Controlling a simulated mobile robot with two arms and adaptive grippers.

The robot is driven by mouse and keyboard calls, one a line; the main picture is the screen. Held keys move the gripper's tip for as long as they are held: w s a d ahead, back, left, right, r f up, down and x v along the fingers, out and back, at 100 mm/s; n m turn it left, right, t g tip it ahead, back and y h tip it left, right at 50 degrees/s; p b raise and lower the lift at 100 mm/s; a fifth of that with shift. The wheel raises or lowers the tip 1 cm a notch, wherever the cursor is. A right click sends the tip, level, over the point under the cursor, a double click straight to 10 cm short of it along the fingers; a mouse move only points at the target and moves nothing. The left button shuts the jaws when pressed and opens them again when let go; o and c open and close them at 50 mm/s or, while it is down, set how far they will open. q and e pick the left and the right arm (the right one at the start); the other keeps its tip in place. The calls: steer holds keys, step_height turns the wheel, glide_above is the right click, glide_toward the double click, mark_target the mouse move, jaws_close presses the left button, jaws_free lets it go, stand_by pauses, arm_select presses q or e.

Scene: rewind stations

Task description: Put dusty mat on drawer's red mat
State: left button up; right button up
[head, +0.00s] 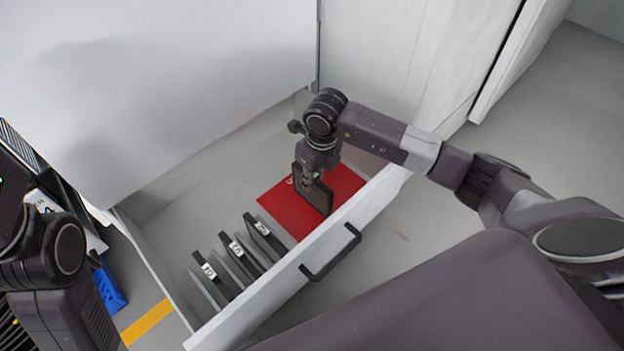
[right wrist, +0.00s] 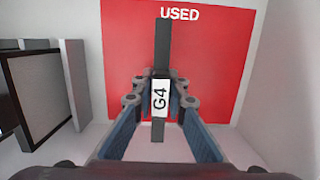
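My right gripper (head: 312,180) is inside the open drawer (head: 340,225), over the red mat (head: 283,212) on its floor. It is shut on a thin dark framed mat (head: 322,200), held upright on edge. The right wrist view shows this held mat (right wrist: 161,45) edge-on between the blue-grey fingers (right wrist: 160,88), with a white G4 label. The red mat (right wrist: 215,60) reads USED behind it. I cannot tell whether the held mat's lower edge touches the red mat. Dust on it is not clear. My left arm shows at the left, but its gripper is out of view.
Several dark labelled panels (head: 240,250) stand upright in a row in the drawer, left of the red mat. A black handle (head: 331,254) is on the drawer front. A blue object (head: 109,288) and yellow floor tape (head: 147,322) lie outside at the left.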

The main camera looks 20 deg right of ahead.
steer(key=o, duration=0.3)
steer(key=shift+o, duration=0.2)
steer(key=shift+r, duration=0.15)
